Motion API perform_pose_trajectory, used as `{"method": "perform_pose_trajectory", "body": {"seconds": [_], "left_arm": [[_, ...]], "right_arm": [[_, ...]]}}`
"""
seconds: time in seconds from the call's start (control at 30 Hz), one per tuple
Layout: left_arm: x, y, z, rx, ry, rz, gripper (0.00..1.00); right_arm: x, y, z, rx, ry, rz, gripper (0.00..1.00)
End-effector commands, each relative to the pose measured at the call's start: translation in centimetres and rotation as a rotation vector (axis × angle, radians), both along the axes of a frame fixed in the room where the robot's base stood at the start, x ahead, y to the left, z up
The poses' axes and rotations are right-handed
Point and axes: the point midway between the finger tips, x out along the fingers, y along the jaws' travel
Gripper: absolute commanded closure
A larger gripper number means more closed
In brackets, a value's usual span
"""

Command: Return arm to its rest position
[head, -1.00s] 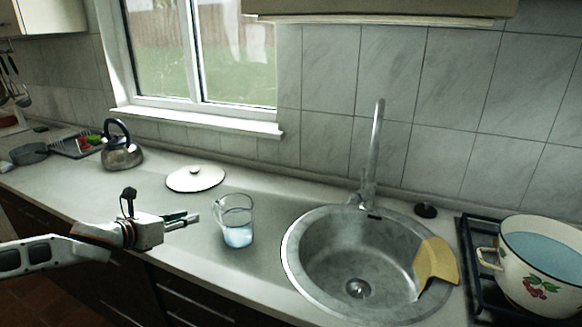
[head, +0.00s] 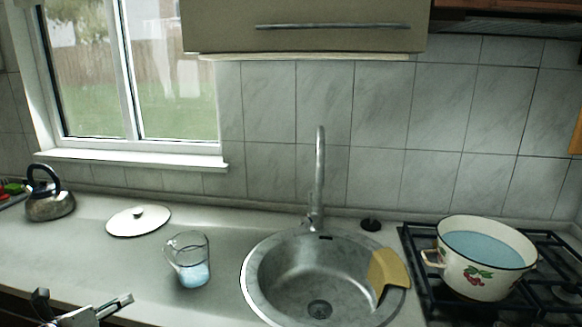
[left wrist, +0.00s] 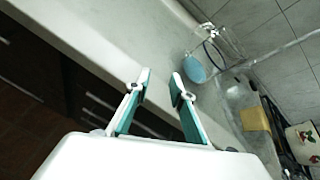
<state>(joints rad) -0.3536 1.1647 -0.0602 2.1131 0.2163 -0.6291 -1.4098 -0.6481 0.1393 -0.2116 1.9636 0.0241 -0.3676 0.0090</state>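My left gripper (head: 124,301) shows at the bottom left of the head view, by the front edge of the counter. In the left wrist view my left gripper (left wrist: 161,80) has its two teal-lined fingers apart with nothing between them. A clear glass jug (head: 189,262) with pale blue liquid stands upright on the counter, beyond and to the right of the gripper, not touched by it. The jug (left wrist: 205,62) also shows past the fingertips in the left wrist view. Most of my left arm is outside the head view. My right gripper is in neither view.
A white lid (head: 138,221) lies behind the jug, and a kettle (head: 50,204) stands at far left. The round sink (head: 262,275) has a yellow cloth (head: 388,272) on its rim. An enamel pot (head: 486,266) with blue liquid sits on the stove (head: 419,247).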

Motion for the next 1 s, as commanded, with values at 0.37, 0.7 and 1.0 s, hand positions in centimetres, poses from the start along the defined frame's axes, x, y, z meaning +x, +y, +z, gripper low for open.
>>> {"method": "perform_pose_trajectory", "body": {"seconds": [0.37,0.7,1.0], "left_arm": [[-8.4,-5.7,-8.0,-0.599,0.082,0.517,0.77],[-15.7,-9.1,-10.4,-1.052,0.059,1.026,0.77],[-19.6,-10.3,-10.8,-1.249,0.007,1.301,0.77]], "right_arm": [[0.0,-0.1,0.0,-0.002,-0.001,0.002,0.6],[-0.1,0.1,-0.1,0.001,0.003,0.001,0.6],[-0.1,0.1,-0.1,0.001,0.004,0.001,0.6]]}}
